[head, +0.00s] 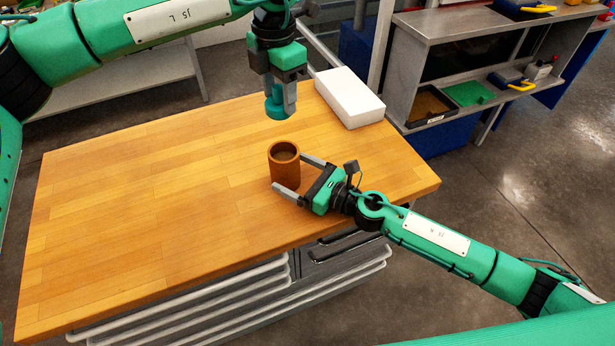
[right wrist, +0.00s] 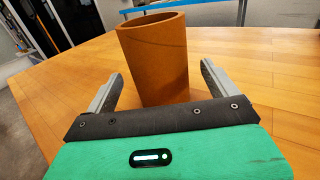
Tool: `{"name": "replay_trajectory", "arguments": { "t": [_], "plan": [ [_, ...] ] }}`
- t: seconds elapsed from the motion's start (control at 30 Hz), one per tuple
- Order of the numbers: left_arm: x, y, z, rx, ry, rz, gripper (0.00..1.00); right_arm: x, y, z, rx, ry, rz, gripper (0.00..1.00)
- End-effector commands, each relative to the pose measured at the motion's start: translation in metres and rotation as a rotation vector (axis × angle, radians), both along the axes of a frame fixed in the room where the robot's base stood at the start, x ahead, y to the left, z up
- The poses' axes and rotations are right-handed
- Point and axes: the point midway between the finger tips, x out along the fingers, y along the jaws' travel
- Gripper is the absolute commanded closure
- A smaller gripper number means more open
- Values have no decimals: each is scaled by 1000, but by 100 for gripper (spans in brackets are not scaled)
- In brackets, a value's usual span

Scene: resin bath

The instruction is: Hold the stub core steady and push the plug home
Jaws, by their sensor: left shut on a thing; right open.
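The stub core (head: 284,172) is a brown, hollow, open-topped cylinder standing upright on the wooden table; it also shows in the right wrist view (right wrist: 152,65). My right gripper (head: 288,173) is open at table height, its fingers on either side of the core; the right wrist view shows a gap on each side. My left gripper (head: 281,98) is shut on the teal plug (head: 272,108) and holds it above and slightly behind the core, clear of it. The fingers hide part of the plug.
A white block (head: 349,97) lies at the table's back right. The wooden table (head: 130,220) is bare on the left. A grey shelf unit (head: 440,30) with trays stands beyond the right edge.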

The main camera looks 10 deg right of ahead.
Motion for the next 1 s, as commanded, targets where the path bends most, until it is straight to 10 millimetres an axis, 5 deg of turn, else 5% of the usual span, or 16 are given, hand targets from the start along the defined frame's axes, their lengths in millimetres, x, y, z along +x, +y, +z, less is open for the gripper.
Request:
{"name": "replay_trajectory", "arguments": {
  "t": [0.23, 0.63, 0.9, 1.0],
  "plan": [
    [0, 0, 0, 0, 0, 0, 77, 19, 25, 1, 0, -1, 1, 10],
    [0, 0, 0, 0, 0, 0, 77, 23, 31, 0, -1, 1, 0, 10],
    [0, 0, 0, 0, 0, 0, 77, 23, 30, 0, -1, 1, 0, 59],
    [0, 0, 0, 0, 0, 0, 77, 23, 30, 0, -1, 1, 0, 60]
  ]
}}
